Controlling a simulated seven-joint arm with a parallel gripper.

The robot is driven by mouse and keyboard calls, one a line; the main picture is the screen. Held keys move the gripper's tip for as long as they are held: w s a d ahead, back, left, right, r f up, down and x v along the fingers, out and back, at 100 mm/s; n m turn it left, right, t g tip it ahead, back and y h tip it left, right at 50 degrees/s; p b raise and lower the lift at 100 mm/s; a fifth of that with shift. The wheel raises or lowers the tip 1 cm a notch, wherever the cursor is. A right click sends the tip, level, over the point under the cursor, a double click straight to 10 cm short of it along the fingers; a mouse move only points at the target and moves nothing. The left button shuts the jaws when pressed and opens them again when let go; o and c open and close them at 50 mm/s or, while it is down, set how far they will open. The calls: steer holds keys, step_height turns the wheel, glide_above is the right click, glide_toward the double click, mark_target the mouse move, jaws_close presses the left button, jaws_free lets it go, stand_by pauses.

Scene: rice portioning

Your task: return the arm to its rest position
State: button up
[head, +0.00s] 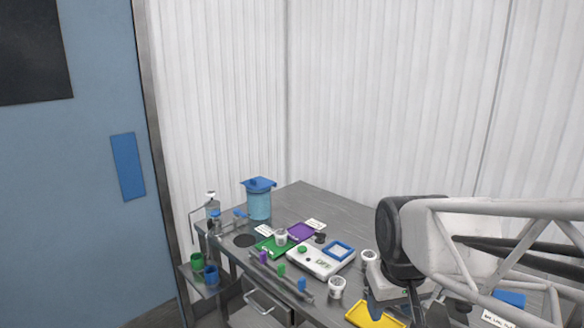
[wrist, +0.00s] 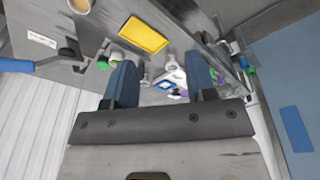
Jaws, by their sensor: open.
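My gripper (wrist: 161,72) is open and empty in the wrist view. Its two blue fingers are apart, with the table seen beyond and between them. In the head view my arm comes in from the right over the table (head: 345,213). One blue finger shows near the bottom, by the yellow tray (head: 366,317); the rest of the gripper is hidden behind the arm or cut off. The tray also shows in the wrist view (wrist: 143,35), beyond the fingers.
A white scale (head: 308,262), green tray (head: 263,246), purple tray (head: 301,231) and white cups (head: 337,288) stand on the table. A blue-lidded container (head: 259,203) stands at the back left. Green (head: 197,261) and blue (head: 211,275) cups sit lower left.

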steer(key=s+d+m, duration=0.1)
steer(key=s, duration=0.6)
steer(key=shift+s+d+f+m, duration=0.15)
steer(key=shift+s+d+m, duration=0.15)
steer(key=shift+s+m, duration=0.1)
stand_by(2.8)
